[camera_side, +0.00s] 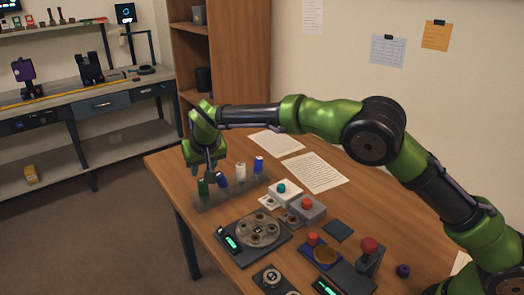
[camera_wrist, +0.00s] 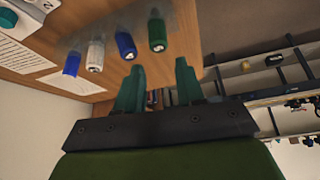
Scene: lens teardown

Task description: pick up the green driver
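The green driver (camera_side: 203,187) stands at the left end of a row of drivers in a clear rack (camera_side: 225,193) near the table's left edge. It also shows in the wrist view (camera_wrist: 157,34), beyond my fingertips and roughly in line with the gap between them. My gripper (camera_wrist: 159,72) is open, with nothing between its two green fingers. In the side view my gripper (camera_side: 207,170) is right by the tops of the green driver and the neighbouring blue driver (camera_side: 222,180). I cannot tell whether it touches either.
A white driver (camera_side: 240,171) and another blue driver (camera_side: 259,165) stand to the right in the same rack. Button boxes (camera_side: 285,193), a round fixture (camera_side: 257,231) and other devices fill the table's front. Paper sheets (camera_side: 314,172) lie behind.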

